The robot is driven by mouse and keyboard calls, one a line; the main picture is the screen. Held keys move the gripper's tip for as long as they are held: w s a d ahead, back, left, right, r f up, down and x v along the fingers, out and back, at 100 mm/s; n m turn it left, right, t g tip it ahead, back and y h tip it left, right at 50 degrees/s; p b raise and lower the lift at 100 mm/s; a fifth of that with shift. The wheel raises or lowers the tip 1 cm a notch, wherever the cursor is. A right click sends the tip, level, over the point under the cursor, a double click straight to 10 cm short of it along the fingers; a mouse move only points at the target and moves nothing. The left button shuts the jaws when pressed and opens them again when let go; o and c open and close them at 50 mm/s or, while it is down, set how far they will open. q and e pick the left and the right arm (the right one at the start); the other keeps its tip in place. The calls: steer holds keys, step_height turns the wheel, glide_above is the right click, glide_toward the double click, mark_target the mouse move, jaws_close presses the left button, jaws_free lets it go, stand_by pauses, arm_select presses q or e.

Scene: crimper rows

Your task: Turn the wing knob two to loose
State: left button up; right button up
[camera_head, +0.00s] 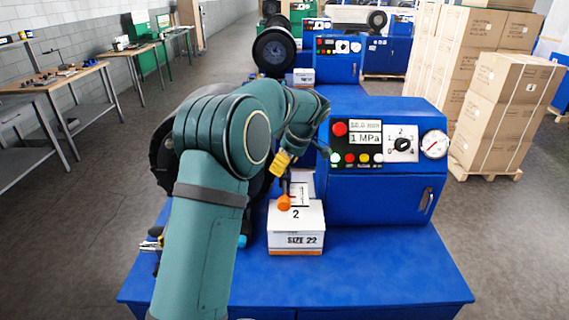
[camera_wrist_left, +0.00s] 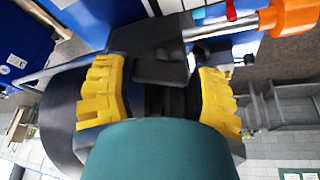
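My left gripper (camera_head: 284,162) is beside the front left of the blue machine (camera_head: 375,200), above the white box marked 2 (camera_head: 296,215); the forearm hides part of it. In the left wrist view its two yellow finger pads stand wide apart (camera_wrist_left: 162,95), so it is open. A dark block-like part (camera_wrist_left: 160,68) shows between and beyond the pads; I cannot tell whether it is the wing knob or whether the pads touch it. My right gripper is not in view.
The machine's panel has a black selector dial (camera_head: 403,144), a red button (camera_head: 339,129), a display reading 1 MPa (camera_head: 366,138) and a gauge (camera_head: 434,144). The blue table (camera_head: 390,275) is clear at the front right. Stacked cartons (camera_head: 505,100) stand beyond; workbenches (camera_head: 55,82) are at left.

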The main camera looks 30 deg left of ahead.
arm_select(q)
steer(key=c, duration=0.5)
steer(key=n+g+p, duration=0.1)
steer(key=n, duration=0.2)
steer(key=shift+r, duration=0.1)
steer(key=shift+n+g+p, duration=0.6)
steer(key=shift+n+p, duration=0.3)
steer(key=shift+n, duration=0.6)
steer(key=o, duration=1.2)
